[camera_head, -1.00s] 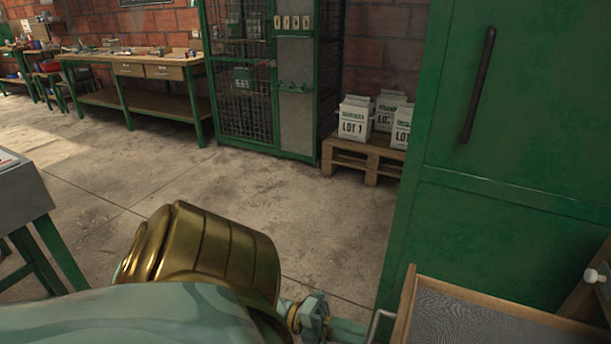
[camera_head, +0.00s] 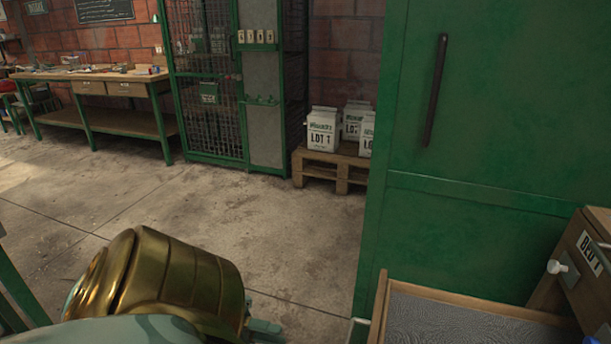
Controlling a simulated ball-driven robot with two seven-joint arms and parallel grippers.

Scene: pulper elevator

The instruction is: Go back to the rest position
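My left arm, with its brass-coloured part, comes in along the bottom left. At its end a small part of my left gripper (camera_head: 264,327) shows, pale green, low in the picture over the concrete floor. It is left of the wooden-framed tray, with a gap between them. Its fingers are mostly hidden behind the arm or cut off by the bottom edge, so I cannot tell whether it is open or shut. My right gripper is not in view.
A tall green cabinet (camera_head: 480,120) stands right. White LOT 1 bags (camera_head: 322,130) sit on a pallet (camera_head: 318,160). The middle floor is clear.

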